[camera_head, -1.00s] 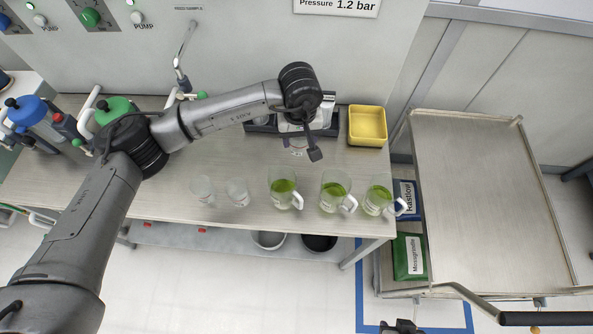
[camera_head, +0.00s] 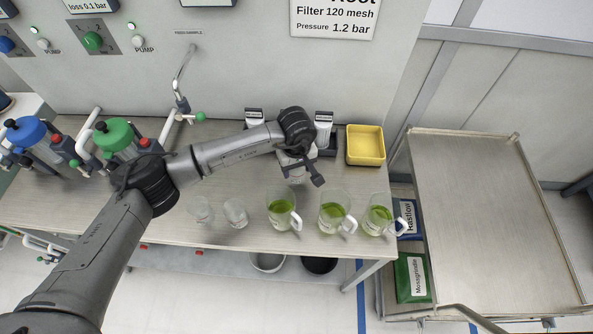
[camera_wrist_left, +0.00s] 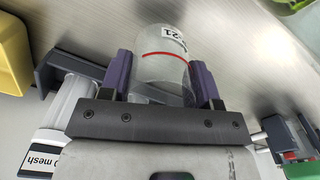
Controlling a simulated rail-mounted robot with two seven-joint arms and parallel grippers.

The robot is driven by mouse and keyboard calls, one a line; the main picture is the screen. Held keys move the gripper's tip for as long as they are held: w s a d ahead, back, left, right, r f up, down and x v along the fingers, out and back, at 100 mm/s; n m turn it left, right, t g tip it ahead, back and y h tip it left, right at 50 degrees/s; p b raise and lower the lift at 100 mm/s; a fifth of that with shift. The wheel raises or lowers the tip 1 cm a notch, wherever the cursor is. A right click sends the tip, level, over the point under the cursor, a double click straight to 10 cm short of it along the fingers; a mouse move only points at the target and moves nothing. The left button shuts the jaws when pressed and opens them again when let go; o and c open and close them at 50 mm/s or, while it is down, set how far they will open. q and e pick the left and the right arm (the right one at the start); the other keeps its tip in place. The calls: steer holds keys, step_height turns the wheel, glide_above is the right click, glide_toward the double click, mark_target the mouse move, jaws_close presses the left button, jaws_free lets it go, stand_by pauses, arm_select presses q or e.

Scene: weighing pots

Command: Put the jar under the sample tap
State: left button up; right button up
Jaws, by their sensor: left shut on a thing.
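The jar is clear, with a red line and a label; the left wrist view shows it (camera_wrist_left: 160,72) between the two purple fingers of my left gripper (camera_wrist_left: 163,82). My left gripper is shut on it. In the head view the gripper (camera_head: 304,177) is over the table in front of the dark rack, and the arm partly hides the jar. I cannot tell its height above the table. The sample tap (camera_head: 181,98), a bent metal pipe with a green handle, is on the back wall, to the left of the gripper. My right gripper is not in view.
Several clear mugs with green contents (camera_head: 282,212) stand along the front edge, with two small clear beakers (camera_head: 236,213) to their left. A yellow bin (camera_head: 365,146) is at the back right. Green-topped (camera_head: 117,134) and blue-topped devices stand left of the tap.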

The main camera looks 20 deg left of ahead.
arm_select(q)
step_height(320, 180, down, 2)
steer(key=shift+d+f, duration=0.1)
steer(key=shift+f, duration=0.1)
steer(key=shift+f+b, duration=0.15)
steer(key=shift+b, duration=0.2)
steer(key=o, duration=1)
